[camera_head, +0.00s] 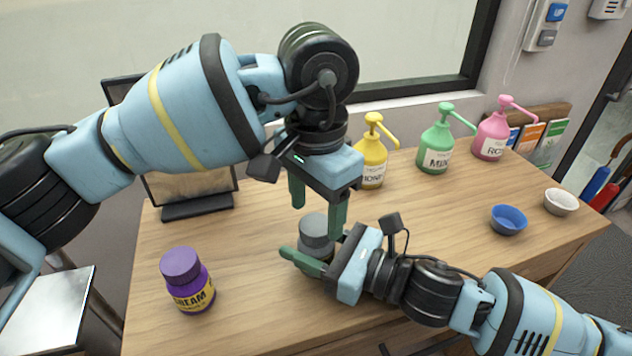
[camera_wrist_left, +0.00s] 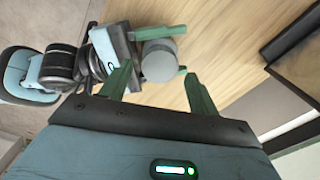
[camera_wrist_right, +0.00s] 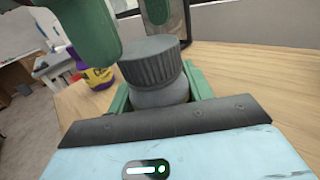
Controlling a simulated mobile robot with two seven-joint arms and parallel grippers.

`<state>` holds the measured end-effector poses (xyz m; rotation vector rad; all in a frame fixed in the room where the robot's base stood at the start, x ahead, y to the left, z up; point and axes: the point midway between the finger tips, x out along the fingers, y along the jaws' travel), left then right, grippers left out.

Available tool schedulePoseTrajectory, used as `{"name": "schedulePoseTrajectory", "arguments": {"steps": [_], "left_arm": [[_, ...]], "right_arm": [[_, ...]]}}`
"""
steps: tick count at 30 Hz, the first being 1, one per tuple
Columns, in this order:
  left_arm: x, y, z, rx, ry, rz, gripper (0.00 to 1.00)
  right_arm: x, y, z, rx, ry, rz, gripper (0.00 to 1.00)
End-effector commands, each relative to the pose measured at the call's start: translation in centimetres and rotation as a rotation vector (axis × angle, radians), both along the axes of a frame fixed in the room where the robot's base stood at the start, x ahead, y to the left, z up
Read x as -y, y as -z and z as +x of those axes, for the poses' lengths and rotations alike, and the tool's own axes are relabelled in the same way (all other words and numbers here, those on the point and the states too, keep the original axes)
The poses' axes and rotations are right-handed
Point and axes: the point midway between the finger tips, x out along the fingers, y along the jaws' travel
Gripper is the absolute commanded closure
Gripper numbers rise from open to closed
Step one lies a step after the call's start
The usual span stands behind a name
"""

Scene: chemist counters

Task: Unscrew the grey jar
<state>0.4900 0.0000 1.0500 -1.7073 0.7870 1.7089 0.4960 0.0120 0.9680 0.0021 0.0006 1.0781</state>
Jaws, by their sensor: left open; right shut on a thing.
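The grey jar (camera_head: 316,234) stands upright on the wooden counter, with its ridged grey lid on top. My right gripper (camera_head: 318,262) is shut on the jar's body from the side; the right wrist view shows the jar (camera_wrist_right: 160,95) between its green fingers, below the lid (camera_wrist_right: 150,62). My left gripper (camera_head: 318,212) points down above the jar with its fingers open. In the left wrist view the lid (camera_wrist_left: 159,61) lies beyond the open fingertips, seen from above. The left gripper does not appear to touch the lid.
A purple cream jar (camera_head: 187,282) stands at the front left. Yellow (camera_head: 372,160), green (camera_head: 436,145) and pink (camera_head: 492,135) pump bottles stand along the back. A blue bowl (camera_head: 508,220) and a white bowl (camera_head: 561,202) are at the right. A dark-framed stand (camera_head: 192,200) is at the back left.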

Motion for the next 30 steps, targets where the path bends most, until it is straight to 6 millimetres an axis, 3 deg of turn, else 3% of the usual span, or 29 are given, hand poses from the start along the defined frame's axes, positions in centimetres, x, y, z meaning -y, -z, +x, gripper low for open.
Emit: {"name": "schedulePoseTrajectory", "arguments": {"steps": [6, 17, 27, 30], "left_arm": [[0.0, 2.0, 0.0, 0.000, 0.000, 0.000, 0.39], [0.0, 2.4, 0.0, 0.001, -0.001, -0.001, 0.39], [0.0, 2.4, 0.0, 0.001, -0.001, -0.001, 0.84], [0.0, 2.4, 0.0, 0.001, -0.010, 0.000, 0.85]], "right_arm": [[0.0, 0.0, 0.0, -0.001, 0.000, 0.000, 1.00], [0.0, 0.0, 0.0, -0.001, 0.000, 0.000, 1.00], [0.0, 0.0, 0.0, 0.000, 0.000, -0.001, 1.00], [0.0, 0.0, 0.0, 0.000, 0.000, -0.001, 1.00]]}}
